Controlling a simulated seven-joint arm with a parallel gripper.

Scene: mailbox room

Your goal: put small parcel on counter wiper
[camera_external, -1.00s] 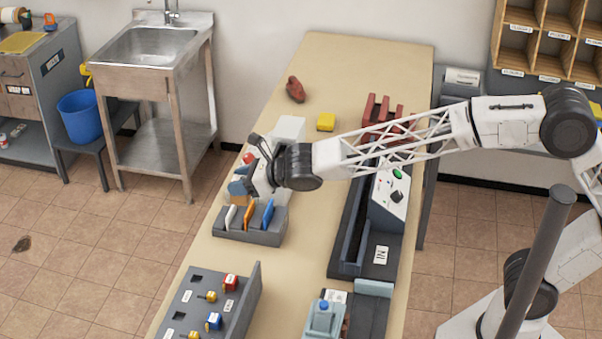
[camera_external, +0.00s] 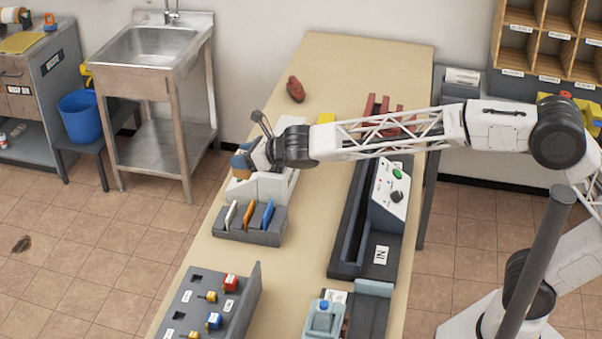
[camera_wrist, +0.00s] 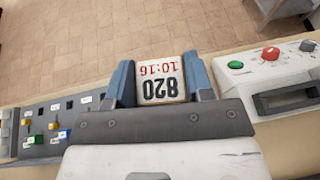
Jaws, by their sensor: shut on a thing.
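My gripper (camera_wrist: 161,82) is shut on a small tan block with a white printed face, taken as the small parcel (camera_wrist: 160,90). The print reads "820" and "10:16" and is upside down in the wrist view. The blue jaws stand on both sides of it. In the external view my gripper (camera_external: 243,162) is above the white machine on the counter, and the parcel is too small to make out clearly. A yellow block (camera_external: 326,118), possibly the counter wiper, lies farther back on the counter, partly covered by my arm.
The white machine (camera_external: 270,187) has a green button and a red knob (camera_wrist: 270,54). In front stands a grey rack (camera_external: 262,237) with colored cards. A dark red object (camera_external: 295,89) lies at the back left. The back of the counter (camera_external: 345,62) is clear.

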